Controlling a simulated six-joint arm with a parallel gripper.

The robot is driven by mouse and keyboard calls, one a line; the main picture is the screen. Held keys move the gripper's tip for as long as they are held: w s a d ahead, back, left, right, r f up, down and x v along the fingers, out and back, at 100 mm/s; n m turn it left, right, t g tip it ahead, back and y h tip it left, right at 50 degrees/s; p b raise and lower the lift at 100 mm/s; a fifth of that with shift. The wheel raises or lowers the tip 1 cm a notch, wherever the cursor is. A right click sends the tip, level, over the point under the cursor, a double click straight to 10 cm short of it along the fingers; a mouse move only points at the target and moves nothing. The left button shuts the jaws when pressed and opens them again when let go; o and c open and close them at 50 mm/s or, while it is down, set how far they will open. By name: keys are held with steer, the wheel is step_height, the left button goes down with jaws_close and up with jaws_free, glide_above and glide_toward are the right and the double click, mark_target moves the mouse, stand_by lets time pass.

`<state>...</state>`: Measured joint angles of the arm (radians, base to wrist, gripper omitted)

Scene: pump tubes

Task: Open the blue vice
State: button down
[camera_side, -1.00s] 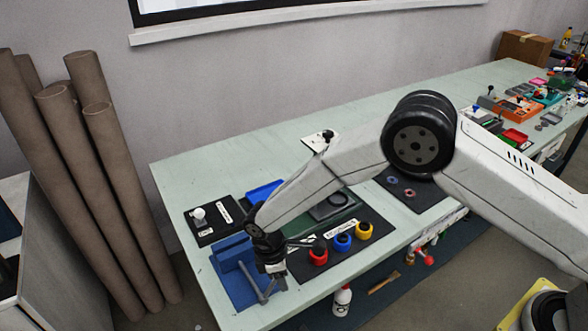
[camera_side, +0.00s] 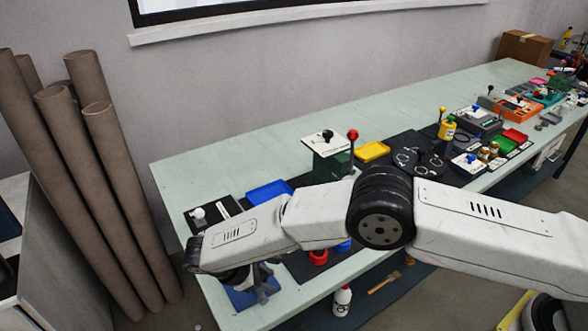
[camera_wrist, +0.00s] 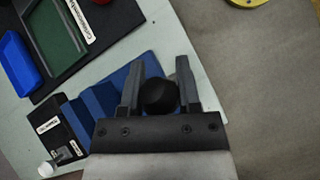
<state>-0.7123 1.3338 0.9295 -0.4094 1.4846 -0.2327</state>
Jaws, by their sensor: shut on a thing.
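The blue vice (camera_side: 239,298) sits at the near left corner of the bench in the side view, mostly hidden under my arm. In the wrist view its blue body (camera_wrist: 112,97) lies left of my fingers. My gripper (camera_wrist: 160,66) has its two grey fingers either side of a round black knob (camera_wrist: 159,97), which looks like part of the vice's handle. The gripper is shut on it, though the contact itself is partly hidden. In the side view my gripper (camera_side: 262,287) points down at the vice's front.
A blue tray (camera_side: 268,192) lies behind the vice. Red (camera_side: 318,257) and blue (camera_side: 343,245) cups stand to its right. A white knob (camera_side: 198,213) is at the left. The bench's left back is clear.

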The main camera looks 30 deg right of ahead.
steer(key=shift+w+a+h, duration=0.15)
steer(key=shift+a+h, duration=0.45)
steer(key=shift+h, duration=0.2)
steer(key=shift+w+a+f+h, duration=0.1)
steer(key=shift+a+h, duration=0.15)
steer(key=shift+h, duration=0.05)
steer(key=shift+a+r+h, duration=0.15)
steer(key=shift+r+h, duration=0.05)
steer(key=shift+h, duration=0.4)
steer(key=shift+c, duration=1.5)
jaws_free()
steer(key=shift+s, duration=0.2)
steer(key=shift+a, duration=0.1)
steer(key=shift+r, duration=0.35)
